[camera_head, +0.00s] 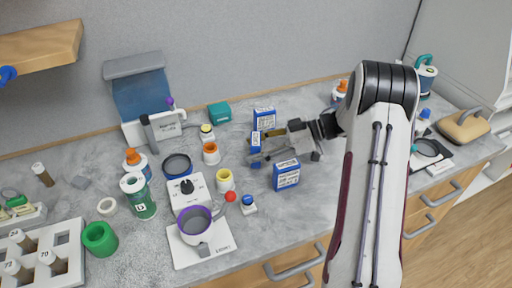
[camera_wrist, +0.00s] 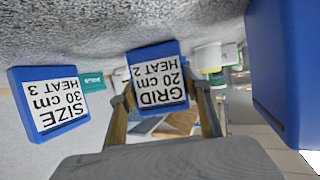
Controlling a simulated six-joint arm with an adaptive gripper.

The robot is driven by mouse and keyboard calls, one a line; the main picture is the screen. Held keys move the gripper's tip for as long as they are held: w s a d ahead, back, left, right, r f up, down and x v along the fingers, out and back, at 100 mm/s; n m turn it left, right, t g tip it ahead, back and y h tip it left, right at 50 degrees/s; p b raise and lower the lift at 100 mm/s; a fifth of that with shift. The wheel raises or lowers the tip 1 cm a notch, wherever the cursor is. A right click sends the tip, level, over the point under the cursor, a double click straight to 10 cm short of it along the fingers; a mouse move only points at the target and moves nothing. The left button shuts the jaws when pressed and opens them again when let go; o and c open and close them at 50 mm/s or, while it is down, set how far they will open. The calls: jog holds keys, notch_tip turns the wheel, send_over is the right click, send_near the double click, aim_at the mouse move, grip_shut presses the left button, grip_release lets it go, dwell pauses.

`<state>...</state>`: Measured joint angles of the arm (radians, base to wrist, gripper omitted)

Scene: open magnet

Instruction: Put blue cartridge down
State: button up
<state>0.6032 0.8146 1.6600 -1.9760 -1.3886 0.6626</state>
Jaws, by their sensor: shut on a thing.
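My gripper (camera_head: 262,146) reaches in from the right, low over the counter. It is shut on a blue cartridge (camera_head: 256,138) with a white label. In the wrist view, which is upside down, the fingers (camera_wrist: 162,94) grip the sides of this cartridge (camera_wrist: 158,52), labelled "GRID 20 cm HEAT 2". It looks upright and close to the counter; I cannot tell whether it touches. A second blue cartridge (camera_head: 264,115) stands behind it, and a third (camera_head: 286,175) stands in front. The wrist view shows one labelled "SIZE 30 cm HEAT 3" (camera_wrist: 48,103) and another at right (camera_wrist: 285,70).
To the left stand an orange-topped jar (camera_head: 211,154), a yellow cup (camera_head: 225,180) and a small blue-and-white bottle (camera_head: 249,204). A teal box (camera_head: 219,113) sits near the wall. Some bare grey counter lies in front.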

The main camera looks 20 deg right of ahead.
jog(key=shift+f, duration=0.1)
jog(key=o, duration=1.2)
jog(key=shift+o, duration=0.2)
jog(key=v, duration=1.2)
jog(key=shift+r, duration=0.25)
jog(key=shift+w, duration=0.15)
